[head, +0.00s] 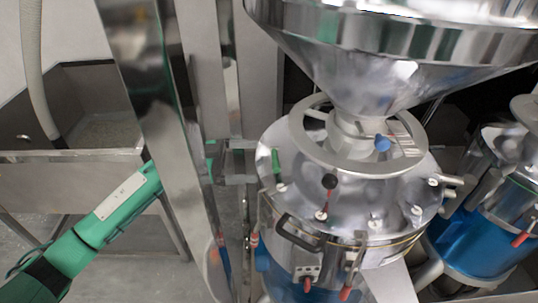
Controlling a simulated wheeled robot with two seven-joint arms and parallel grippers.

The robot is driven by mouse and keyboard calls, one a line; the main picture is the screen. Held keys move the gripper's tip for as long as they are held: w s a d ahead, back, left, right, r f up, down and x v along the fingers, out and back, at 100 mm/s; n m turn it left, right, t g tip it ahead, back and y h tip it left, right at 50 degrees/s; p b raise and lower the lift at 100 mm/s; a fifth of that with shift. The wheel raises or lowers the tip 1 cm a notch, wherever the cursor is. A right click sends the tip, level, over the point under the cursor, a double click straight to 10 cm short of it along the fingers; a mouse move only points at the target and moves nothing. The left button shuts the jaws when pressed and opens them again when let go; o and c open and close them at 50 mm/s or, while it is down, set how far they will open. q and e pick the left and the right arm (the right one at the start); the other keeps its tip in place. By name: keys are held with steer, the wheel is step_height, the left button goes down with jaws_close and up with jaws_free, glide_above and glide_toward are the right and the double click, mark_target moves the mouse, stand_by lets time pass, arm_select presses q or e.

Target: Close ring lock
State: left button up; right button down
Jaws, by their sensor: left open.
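The grinder (375,200) is a round steel machine with a large funnel hopper (385,65) on top. A flat grey ring (300,142) surrounds the hopper's neck, with a blue knob (382,143) at its right. A metal band (395,249) circles the drum below the lid; a black handle (287,232) is at its front left. I cannot tell which part is the ring lock or whether it is closed. My right gripper is out of view.
A tall steel post (175,130) stands left of the grinder, in front of part of my left arm. A steel bin (85,100) stands at the back left. A second blue and steel machine (490,220) is close on the right. Red-tipped levers (345,292) stick out at the front.

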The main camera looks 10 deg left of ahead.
mark_target(269, 168)
arm_select(q)
steer(key=d, duration=0.2)
steer(key=w+d+p, duration=0.1)
steer(key=d, duration=0.2)
steer(key=shift+w+d, duration=0.1)
steer(key=shift+d, duration=0.25)
steer(key=shift+c, duration=0.4)
